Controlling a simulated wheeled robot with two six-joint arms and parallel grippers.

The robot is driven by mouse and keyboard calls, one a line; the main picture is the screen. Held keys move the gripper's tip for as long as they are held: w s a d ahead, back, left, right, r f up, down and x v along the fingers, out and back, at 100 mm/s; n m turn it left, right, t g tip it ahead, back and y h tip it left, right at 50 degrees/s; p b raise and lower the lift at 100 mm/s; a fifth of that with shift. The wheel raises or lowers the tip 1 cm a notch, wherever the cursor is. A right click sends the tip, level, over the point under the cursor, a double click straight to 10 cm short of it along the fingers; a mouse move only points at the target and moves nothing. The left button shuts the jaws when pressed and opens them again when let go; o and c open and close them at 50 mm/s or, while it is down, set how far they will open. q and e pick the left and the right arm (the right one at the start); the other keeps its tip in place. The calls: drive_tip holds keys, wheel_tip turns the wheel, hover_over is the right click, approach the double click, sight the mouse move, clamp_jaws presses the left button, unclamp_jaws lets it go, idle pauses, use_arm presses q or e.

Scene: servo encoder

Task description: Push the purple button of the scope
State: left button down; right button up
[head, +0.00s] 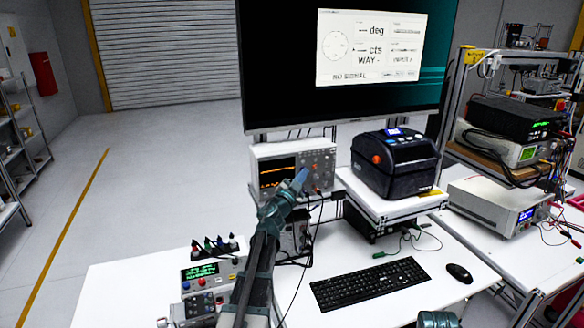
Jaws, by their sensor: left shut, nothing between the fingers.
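The scope (262,152) is a white box with an orange trace on its dark screen, standing at the back of the white table under the monitor. Its knobs and buttons are on the right half of its front. My left gripper (302,177) is shut and empty, its bluish tip in front of the scope's control panel. I cannot tell whether the tip touches the panel. I cannot make out the purple button; the gripper covers part of the panel. My right gripper is not in view.
A dark label printer (394,165) stands right of the scope. A keyboard (370,284) and mouse (459,273) lie in front. A bench instrument (205,272) with probes sits at left. A large monitor (280,70) hangs above. Cables run near my left arm.

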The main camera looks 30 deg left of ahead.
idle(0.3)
use_arm(q)
drive_tip(key=shift+s+d, duration=0.3)
drive_tip(key=shift+d, duration=0.05)
drive_tip(key=s+d, duration=0.4)
drive_tip(key=shift+d, duration=0.25)
idle(0.5)
idle(0.4)
